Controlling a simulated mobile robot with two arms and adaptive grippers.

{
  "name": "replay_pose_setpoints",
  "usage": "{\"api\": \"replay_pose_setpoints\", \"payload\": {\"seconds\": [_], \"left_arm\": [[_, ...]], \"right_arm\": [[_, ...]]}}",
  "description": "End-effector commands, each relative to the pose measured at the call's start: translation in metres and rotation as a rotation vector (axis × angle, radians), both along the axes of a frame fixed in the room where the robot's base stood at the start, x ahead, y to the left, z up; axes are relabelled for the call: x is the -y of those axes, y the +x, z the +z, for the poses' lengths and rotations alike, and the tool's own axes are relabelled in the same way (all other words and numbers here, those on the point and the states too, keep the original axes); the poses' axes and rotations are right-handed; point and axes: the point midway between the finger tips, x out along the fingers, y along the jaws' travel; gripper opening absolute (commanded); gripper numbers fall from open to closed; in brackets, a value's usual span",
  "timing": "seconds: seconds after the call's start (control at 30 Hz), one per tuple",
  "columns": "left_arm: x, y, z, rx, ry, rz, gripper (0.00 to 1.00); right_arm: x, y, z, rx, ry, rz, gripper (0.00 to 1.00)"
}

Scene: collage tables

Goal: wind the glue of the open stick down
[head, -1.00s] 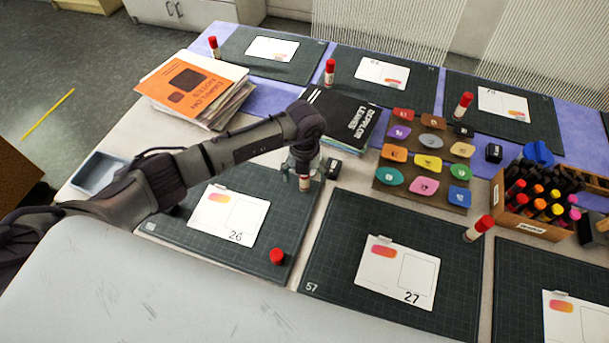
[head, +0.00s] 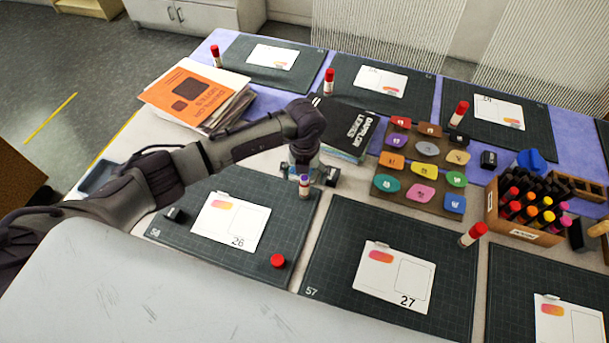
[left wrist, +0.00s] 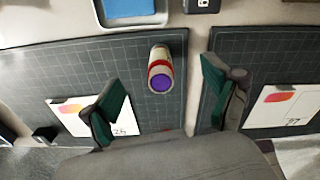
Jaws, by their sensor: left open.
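The open glue stick (head: 304,188) stands uncapped near the back right corner of mat 26, with a white body, a red band and a purple top. In the left wrist view the stick (left wrist: 160,70) lies between and a little beyond my fingers, touching neither. My left gripper (head: 305,170) is above and around the stick in the head view; its green-padded fingers (left wrist: 165,100) are spread wide and empty. A red cap (head: 277,261) lies on the front right of the same mat. My right gripper is not in view.
Card 26 (head: 230,222) and a small black block (head: 174,214) lie on the mat. A dark book (head: 352,128), a palette of coloured pieces (head: 425,172) and a wooden marker box (head: 525,236) stand nearby. Capped sticks, such as one (head: 473,235), stand on other mats.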

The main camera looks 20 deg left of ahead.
Motion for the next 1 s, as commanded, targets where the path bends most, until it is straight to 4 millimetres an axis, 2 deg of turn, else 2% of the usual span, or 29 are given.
{"api": "replay_pose_setpoints", "payload": {"seconds": [0.5,1.0], "left_arm": [[0.000,0.001,0.033,0.002,0.000,0.000,0.87],[0.000,0.000,0.033,0.001,0.000,0.000,0.87]], "right_arm": [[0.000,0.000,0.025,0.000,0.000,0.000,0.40],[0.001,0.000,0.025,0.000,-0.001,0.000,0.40]]}}
